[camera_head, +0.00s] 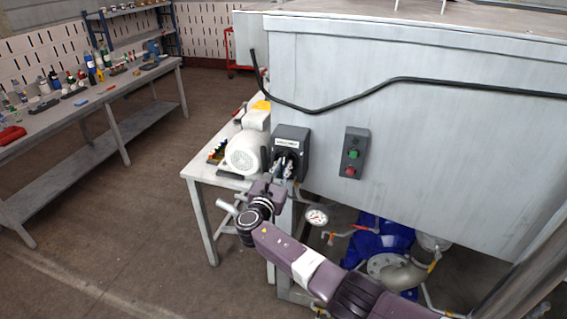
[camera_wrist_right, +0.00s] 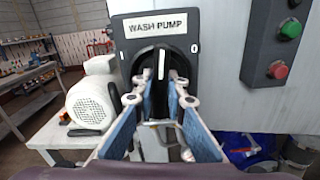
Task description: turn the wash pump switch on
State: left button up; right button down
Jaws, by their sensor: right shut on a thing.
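The wash pump switch (camera_head: 290,150) is a dark box on the side of the grey metal tank, with a black rotary knob. In the right wrist view, the box carries a "WASH PUMP" label (camera_wrist_right: 157,27), with "I" on the left and "O" on the right. The knob (camera_wrist_right: 161,72) has a white line that points straight up, between the two marks. My right gripper (camera_head: 283,168) reaches up to the switch; in the wrist view its fingers (camera_wrist_right: 160,92) are on both sides of the knob, shut on it. The lower part of the knob is hidden by the fingers. My left gripper is not in view.
A box with green and red buttons (camera_head: 354,153) is right of the switch. A white motor (camera_head: 243,153) sits on a small table (camera_head: 205,180) to the left. A gauge (camera_head: 316,217) and blue pump (camera_head: 375,243) are below. A black cable (camera_head: 400,81) crosses the tank.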

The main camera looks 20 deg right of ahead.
jog(key=shift+n+p, duration=0.35)
jog(key=shift+n, duration=0.45)
jog(key=c, duration=1.9)
grip_release()
jog(key=shift+c, duration=0.2)
jog(key=v, duration=1.2)
